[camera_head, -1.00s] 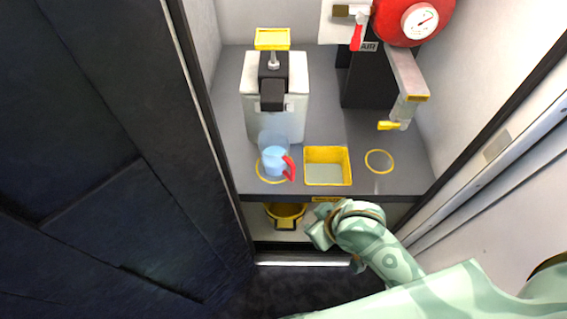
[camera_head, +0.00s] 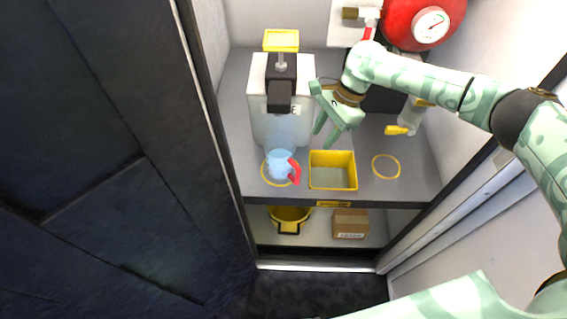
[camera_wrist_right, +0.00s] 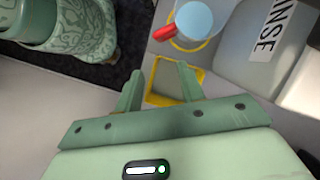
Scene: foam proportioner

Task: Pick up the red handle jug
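The jug (camera_head: 279,165) is clear with light blue liquid and a red handle (camera_head: 295,171) on its right side. It stands upright within a yellow ring on the grey counter, in front of the white dispenser. The jug also shows at the top of the right wrist view (camera_wrist_right: 194,20), its red handle (camera_wrist_right: 165,33) to the left. My right gripper (camera_head: 327,138) is open and empty, above and to the right of the jug, over the back of the yellow tray. Its two fingers are apart in the right wrist view (camera_wrist_right: 159,85). My left gripper is not in view.
A yellow-rimmed tray (camera_head: 333,188) sits right of the jug, then an empty yellow ring (camera_head: 386,167). The white dispenser (camera_head: 262,110) stands behind the jug. A yellow-tipped spout (camera_head: 397,130) is at right. A dark door (camera_head: 90,160) stands left; a lower shelf holds a box (camera_head: 350,224).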

